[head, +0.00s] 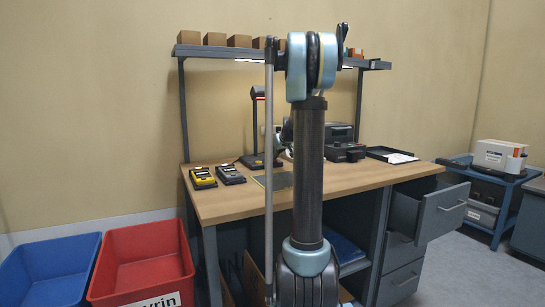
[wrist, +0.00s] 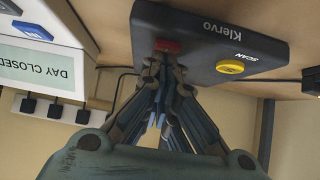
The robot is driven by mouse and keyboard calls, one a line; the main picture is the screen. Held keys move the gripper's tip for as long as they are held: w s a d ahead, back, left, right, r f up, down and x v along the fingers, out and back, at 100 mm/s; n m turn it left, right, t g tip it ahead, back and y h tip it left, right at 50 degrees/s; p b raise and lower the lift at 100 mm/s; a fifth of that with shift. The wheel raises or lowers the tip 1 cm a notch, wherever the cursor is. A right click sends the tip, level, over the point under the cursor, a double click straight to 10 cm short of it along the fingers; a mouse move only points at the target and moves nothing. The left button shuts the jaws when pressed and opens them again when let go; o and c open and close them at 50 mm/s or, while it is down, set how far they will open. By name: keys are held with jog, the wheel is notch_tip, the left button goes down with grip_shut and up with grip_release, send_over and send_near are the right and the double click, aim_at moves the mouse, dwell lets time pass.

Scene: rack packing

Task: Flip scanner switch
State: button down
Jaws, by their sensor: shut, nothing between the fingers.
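The scanner base (wrist: 215,35) is a dark box marked "Klervo" and "SCAN", seen upside down in the wrist view. It carries a round yellow button (wrist: 230,67) and a small red switch (wrist: 166,45). My gripper (wrist: 163,66) is shut and empty, its fingertips right at the red switch. I cannot tell whether they touch it, or which way the switch is set. In the head view the scanner stand (head: 257,95) shows a red light under its head, left of my arm. My arm hides most of the gripper there.
A white unit with a "DAY CLOSED" display (wrist: 38,65) and a strip of plugs (wrist: 55,108) are at left in the wrist view. Two handheld devices (head: 203,177) lie on the wooden bench (head: 235,207). A drawer (head: 440,212) stands open. Blue and red bins (head: 145,242) stand at left.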

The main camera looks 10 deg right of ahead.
jog(key=shift+a, duration=0.1)
dwell(0.3)
jog(key=shift+s+r, duration=0.1)
jog(key=shift+r, duration=0.3)
jog(key=r, duration=0.1)
jog(key=s+r, duration=0.1)
jog(key=r, duration=0.1)
jog(key=shift+d+r, duration=0.2)
jog(key=shift+r, duration=0.05)
jog(key=v, duration=0.9)
jog(key=shift+s, duration=0.2)
jog(key=shift+d, duration=0.1)
jog(key=shift+w+r, duration=0.25)
jog(key=shift+w, duration=0.35)
jog(key=shift+w+f, duration=0.1)
